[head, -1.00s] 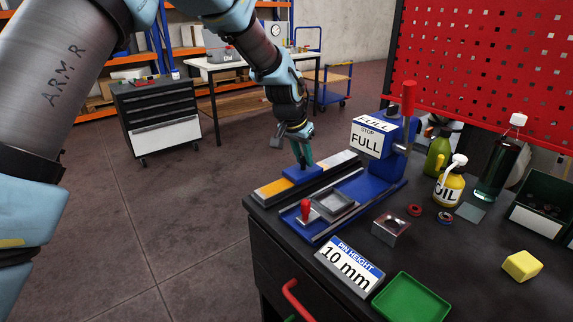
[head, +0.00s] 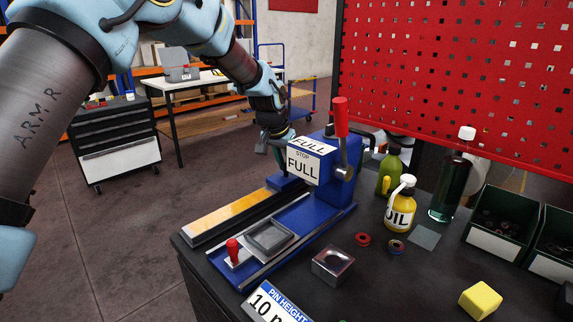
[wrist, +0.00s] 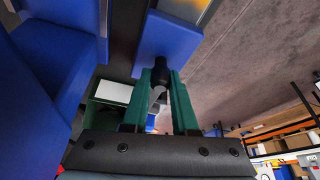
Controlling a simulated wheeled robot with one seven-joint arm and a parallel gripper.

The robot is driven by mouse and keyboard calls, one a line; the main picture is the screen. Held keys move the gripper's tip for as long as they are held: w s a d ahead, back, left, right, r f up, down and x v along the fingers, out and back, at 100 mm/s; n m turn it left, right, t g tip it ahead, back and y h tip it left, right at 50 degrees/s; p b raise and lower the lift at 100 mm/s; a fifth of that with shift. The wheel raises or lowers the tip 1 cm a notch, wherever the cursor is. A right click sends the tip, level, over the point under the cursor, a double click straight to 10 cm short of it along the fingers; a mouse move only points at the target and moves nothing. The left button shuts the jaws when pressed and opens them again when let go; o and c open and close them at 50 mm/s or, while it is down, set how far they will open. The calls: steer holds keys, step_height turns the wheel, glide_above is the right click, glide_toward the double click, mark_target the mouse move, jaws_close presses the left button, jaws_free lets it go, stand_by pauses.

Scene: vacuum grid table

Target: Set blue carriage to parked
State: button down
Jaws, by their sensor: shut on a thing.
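The blue carriage (head: 287,183) sits on a long rail (head: 225,214) with a yellow-orange strip. It is toward the rail's far end, beside the blue housing marked FULL (head: 302,165), which partly hides it. In the wrist view the carriage (wrist: 168,42) is a blue block with a black knob (wrist: 160,68) on it. My gripper (head: 281,166) is at the carriage from above. In the wrist view its green fingers (wrist: 161,78) are closed around the knob. Any label along the strip is too small to read.
A red-handled lever (head: 341,118) stands on the housing. In front are a grey tray (head: 269,236), a small red knob (head: 233,250) and a metal block (head: 333,264). An oil bottle (head: 399,205) and a red pegboard (head: 450,80) are to the right. Floor is open at left.

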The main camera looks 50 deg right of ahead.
mark_target(280, 182)
steer(key=shift+d+r, duration=0.15)
steer(key=shift+d, duration=0.15)
steer(key=c, duration=1)
jaws_free()
steer(key=shift+d, duration=0.1)
steer(key=o, duration=0.3)
steer(key=w+b+v, duration=0.1)
steer(key=b+v, duration=0.1)
steer(key=v, duration=0.8)
steer(key=shift+s+a+r+b, duration=0.25)
steer(key=shift+s+a+b, duration=0.1)
steer(key=shift+s, duration=0.15)
